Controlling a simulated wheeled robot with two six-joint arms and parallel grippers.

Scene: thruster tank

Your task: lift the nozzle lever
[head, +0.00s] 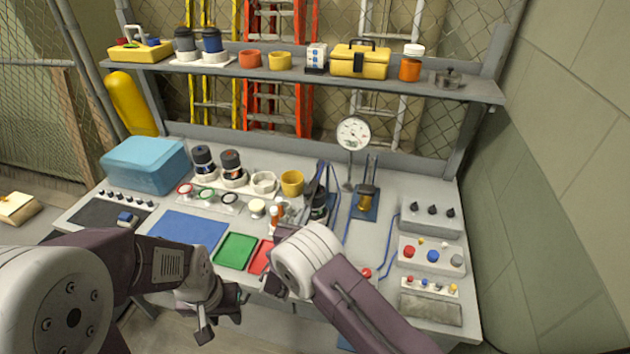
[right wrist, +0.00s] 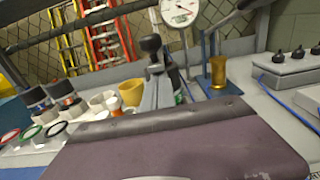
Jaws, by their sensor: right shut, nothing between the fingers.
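A brass nozzle (head: 366,197) stands on a blue base right of the bench's middle. It also shows in the right wrist view (right wrist: 218,72), with a slim blue-grey lever and dark handle (right wrist: 240,8) rising beside it. My left gripper (head: 220,322) looks open and empty below the front edge.
A dial gauge (head: 353,133) stands behind the nozzle. Control boxes (head: 430,255) fill the right side, with blue cables beside them. Cups and jars stand left of the nozzle. Blue, green (head: 236,251) and red mats lie near the front. A shelf (head: 300,75) spans the back.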

